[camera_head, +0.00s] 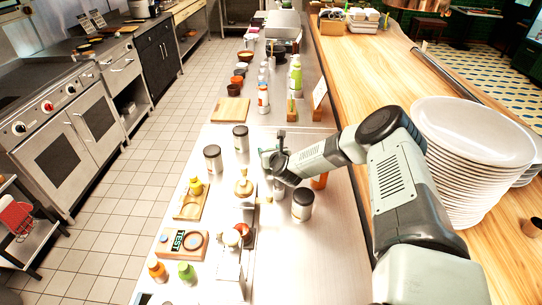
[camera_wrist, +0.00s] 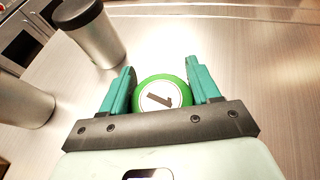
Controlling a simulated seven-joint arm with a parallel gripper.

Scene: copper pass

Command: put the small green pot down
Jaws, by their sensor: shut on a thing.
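The small green pot (camera_wrist: 162,92) shows from above in the wrist view, a round green rim around a white label with a dark mark like a "1". It sits between the two teal fingers of my gripper (camera_wrist: 160,78), which is shut on it. In the head view my gripper (camera_head: 268,158) is over the steel counter (camera_head: 290,265), near its right side; the pot is not clearly visible there. I cannot tell whether the pot touches the counter or hangs above it.
Dark-lidded steel canisters stand left of my gripper (camera_head: 212,158) (camera_head: 240,139), and another (camera_head: 302,205) stands in front. An orange item (camera_head: 319,181) is partly hidden beside my arm. A stack of white plates (camera_head: 465,170) stands right. The counter's front right is bare.

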